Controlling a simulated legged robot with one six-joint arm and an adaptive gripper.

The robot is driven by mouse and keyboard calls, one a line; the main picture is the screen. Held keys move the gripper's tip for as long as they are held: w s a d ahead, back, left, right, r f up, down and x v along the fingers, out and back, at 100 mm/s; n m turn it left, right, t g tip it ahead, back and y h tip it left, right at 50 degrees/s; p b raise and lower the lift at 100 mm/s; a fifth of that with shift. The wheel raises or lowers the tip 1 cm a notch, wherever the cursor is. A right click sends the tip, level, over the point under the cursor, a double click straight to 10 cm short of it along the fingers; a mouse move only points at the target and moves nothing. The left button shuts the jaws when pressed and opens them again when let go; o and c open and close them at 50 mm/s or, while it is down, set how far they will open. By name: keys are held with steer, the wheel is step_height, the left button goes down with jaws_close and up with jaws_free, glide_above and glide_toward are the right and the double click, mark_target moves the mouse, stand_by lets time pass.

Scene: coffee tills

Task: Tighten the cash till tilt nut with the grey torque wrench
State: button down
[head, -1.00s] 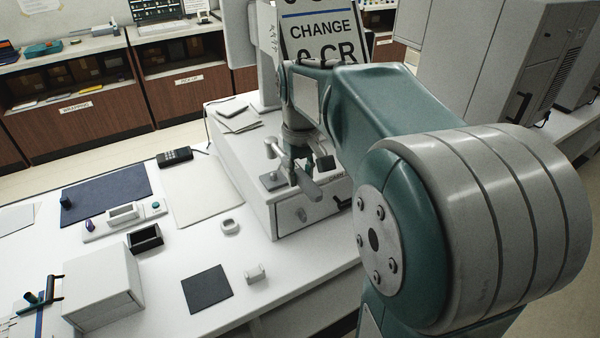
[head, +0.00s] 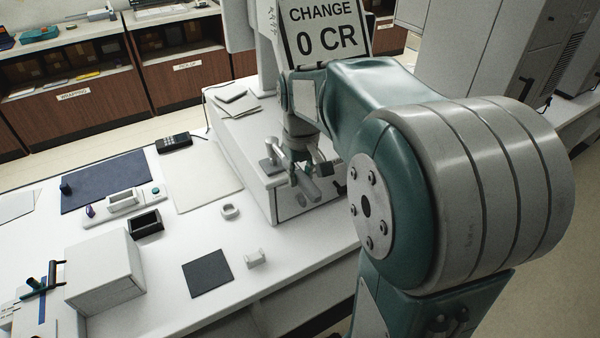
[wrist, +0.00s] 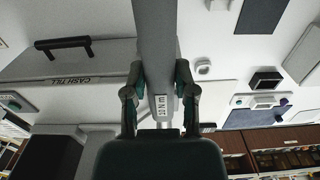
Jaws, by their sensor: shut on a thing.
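My gripper (head: 298,172) is at the front of the cash till (head: 243,140), shut on the grey torque wrench (head: 309,190). In the wrist view my gripper (wrist: 159,78) has one finger on each side of the wrench (wrist: 156,35). Its thick grey shaft, marked "10 N·m", runs up past the picture's top edge, so its far end is hidden there. The till's front, lettered CASH TILL, shows with a dark handle (wrist: 63,44) at the left. A small grey post (head: 270,155) stands just left of my gripper. I cannot make out the tilt nut for certain.
The price sign (head: 325,30) stands behind the till. On the counter to the left are a white box (head: 104,272), a small black tray (head: 146,222), a dark square mat (head: 207,272) and a small white holder (head: 255,258). Bare counter lies before the till.

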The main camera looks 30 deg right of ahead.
steer(key=shift+f, duration=1.1)
stand_by(0.4)
steer(key=shift+a, duration=0.15)
steer(key=c, duration=1.2)
jaws_free()
jaws_close()
steer(key=shift+r, duration=0.1)
steer(key=shift+r, duration=0.7)
